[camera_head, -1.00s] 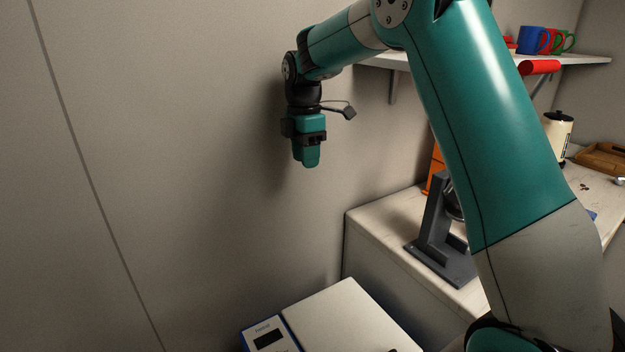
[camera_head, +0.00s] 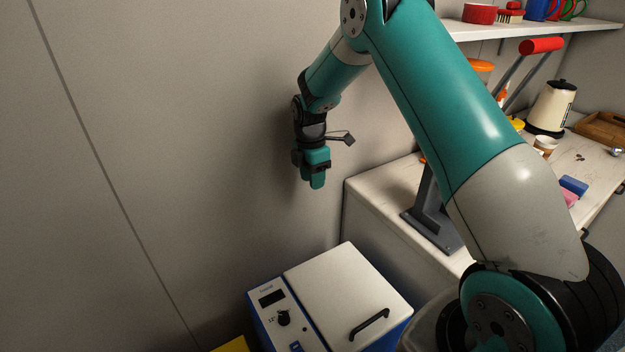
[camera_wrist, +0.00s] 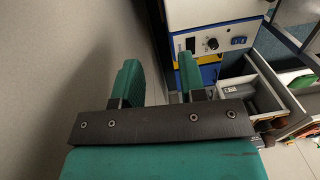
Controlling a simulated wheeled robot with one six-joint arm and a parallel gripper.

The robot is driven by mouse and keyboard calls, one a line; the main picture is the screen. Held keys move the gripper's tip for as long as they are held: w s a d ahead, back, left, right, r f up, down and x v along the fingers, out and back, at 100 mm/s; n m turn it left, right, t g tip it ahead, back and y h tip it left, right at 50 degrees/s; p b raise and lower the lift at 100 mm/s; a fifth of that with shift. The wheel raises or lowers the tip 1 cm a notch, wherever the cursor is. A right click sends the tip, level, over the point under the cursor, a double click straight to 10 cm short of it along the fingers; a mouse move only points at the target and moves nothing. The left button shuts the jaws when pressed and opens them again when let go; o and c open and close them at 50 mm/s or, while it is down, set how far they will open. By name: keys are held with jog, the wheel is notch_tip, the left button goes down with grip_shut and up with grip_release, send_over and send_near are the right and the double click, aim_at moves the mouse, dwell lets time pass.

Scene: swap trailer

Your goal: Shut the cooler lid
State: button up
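The cooler (camera_head: 258,310) is a blue and white box low in the head view, with a display and a black knob on its left panel. Its white lid (camera_head: 335,280) lies flat over the top and carries a black handle (camera_head: 370,325); no gap under it shows, but I cannot tell if it is fully seated. My gripper (camera_head: 318,182) hangs pointing down near the wall, above and behind the cooler, apart from it. In the wrist view the two green fingers (camera_wrist: 160,82) are apart with nothing between them. The cooler front also shows there (camera_wrist: 208,43).
A pale counter (camera_head: 385,190) with a grey stand (camera_head: 432,222) is right of the cooler. The wall (camera_head: 150,150) is close behind my gripper. A shelf (camera_head: 560,30) is at upper right. A grey open bin or drawer (camera_wrist: 235,90) shows below the cooler in the wrist view.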

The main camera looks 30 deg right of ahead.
notch_tip(320, 180, down, 2)
jog(key=shift+s, duration=0.1)
grip_shut()
dwell(1.5)
grip_release()
jog(key=shift+r, duration=0.1)
